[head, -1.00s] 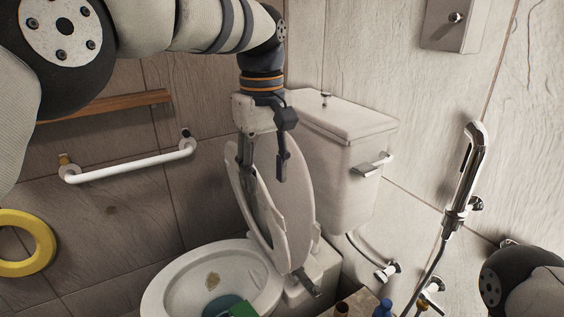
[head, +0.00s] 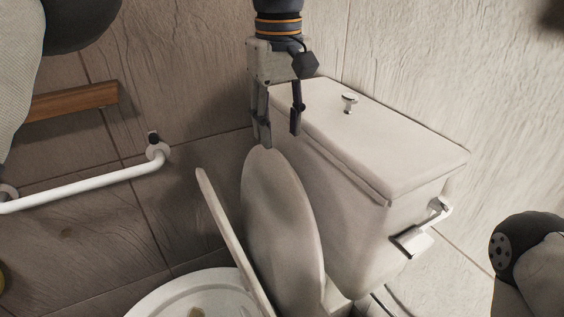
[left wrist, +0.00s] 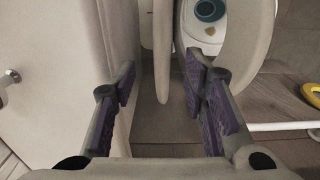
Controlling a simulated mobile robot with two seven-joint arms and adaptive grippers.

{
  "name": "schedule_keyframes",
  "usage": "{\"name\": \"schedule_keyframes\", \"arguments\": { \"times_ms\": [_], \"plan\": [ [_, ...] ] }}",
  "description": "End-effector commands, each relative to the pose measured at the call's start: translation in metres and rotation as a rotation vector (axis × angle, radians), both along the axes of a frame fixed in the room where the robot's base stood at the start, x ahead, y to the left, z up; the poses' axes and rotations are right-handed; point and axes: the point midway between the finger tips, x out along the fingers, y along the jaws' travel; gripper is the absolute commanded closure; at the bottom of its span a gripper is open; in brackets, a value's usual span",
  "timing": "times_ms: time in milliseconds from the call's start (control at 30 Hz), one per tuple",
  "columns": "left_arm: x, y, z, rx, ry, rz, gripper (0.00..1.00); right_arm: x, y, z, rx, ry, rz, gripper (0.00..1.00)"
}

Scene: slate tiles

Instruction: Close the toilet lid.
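The toilet lid (head: 282,225) is an off-white oval panel standing upright in front of the cistern. The raised seat (head: 232,238) stands apart on its left, leaning over the bowl. My left gripper (head: 280,140) is open and empty, pointing down at the lid's top edge. In the left wrist view, the lid (left wrist: 162,50) appears edge-on between the spread fingers (left wrist: 160,88), with a gap on each side. The seat (left wrist: 250,45) is beyond the right-hand finger. The bowl (head: 185,297) is partly cut off below. My right gripper is out of view.
A white grab bar (head: 90,190) and a wooden rail (head: 75,103) are on the left wall. Free air lies above the bowl.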

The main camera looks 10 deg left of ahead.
Motion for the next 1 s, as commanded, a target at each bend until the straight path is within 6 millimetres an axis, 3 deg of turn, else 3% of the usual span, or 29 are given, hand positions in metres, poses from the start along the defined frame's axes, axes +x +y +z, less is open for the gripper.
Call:
{"name": "schedule_keyframes", "arguments": {
  "times_ms": [200, 400, 533, 767, 800, 967, 1000],
  "plan": [
    [-0.002, 0.0, -0.055, 0.001, 0.004, -0.001, 0.6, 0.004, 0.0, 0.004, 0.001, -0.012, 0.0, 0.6],
    [-0.001, 0.0, -0.095, 0.0, 0.002, 0.0, 0.6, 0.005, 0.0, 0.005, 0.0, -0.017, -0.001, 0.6],
    [-0.001, 0.0, -0.106, -0.001, 0.001, -0.001, 0.6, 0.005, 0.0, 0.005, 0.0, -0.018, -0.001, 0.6],
    [0.0, 0.0, -0.108, 0.0, 0.0, 0.0, 0.6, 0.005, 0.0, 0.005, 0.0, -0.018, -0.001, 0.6],
    [0.0, 0.0, -0.108, 0.0, 0.0, 0.0, 0.62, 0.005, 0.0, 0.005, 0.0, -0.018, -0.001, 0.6],
    [0.0, 0.0, -0.108, 0.0, 0.0, 0.0, 0.98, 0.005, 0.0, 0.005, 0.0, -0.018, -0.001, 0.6],
    [0.0, 0.0, -0.108, 0.0, 0.0, 0.0, 1.0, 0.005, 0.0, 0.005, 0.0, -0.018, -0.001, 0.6]
  ]
}}
